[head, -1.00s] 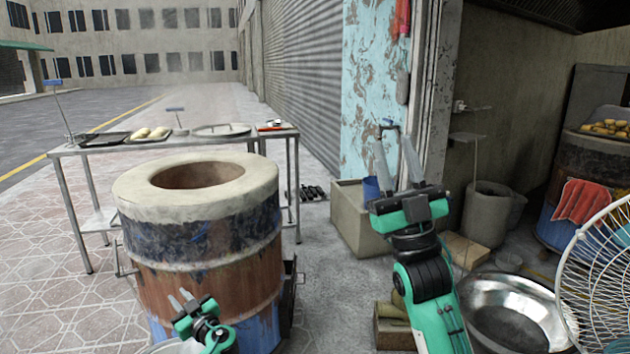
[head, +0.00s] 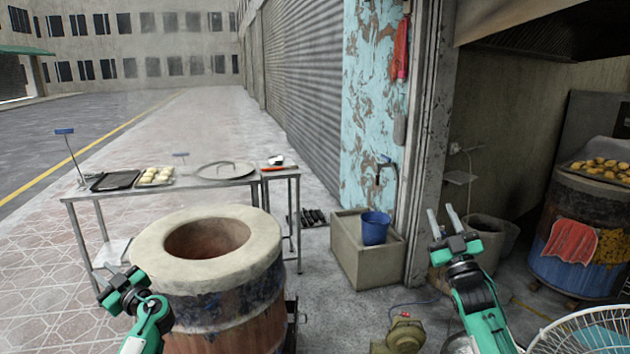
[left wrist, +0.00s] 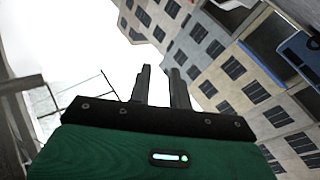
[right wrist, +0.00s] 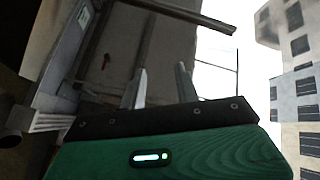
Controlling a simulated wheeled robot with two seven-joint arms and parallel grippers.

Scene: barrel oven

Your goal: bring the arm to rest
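My left gripper (head: 109,273) is at the lower left of the head view, in front of the barrel oven's left side. Its fingers point up and stand a little apart with nothing between them in the left wrist view (left wrist: 159,72). My right gripper (head: 442,210) is raised at the right of the head view, in front of the wall and doorway. Its fingers are apart and empty in the right wrist view (right wrist: 161,70). The barrel oven (head: 262,235) stands between the two arms with its round mouth open. Neither gripper visibly holds anything.
A metal table (head: 225,185) behind the oven carries a dark tray (head: 115,180), a tray of dough pieces (head: 156,176) and a round tray (head: 228,171). A white fan (head: 590,330) stands at the lower right.

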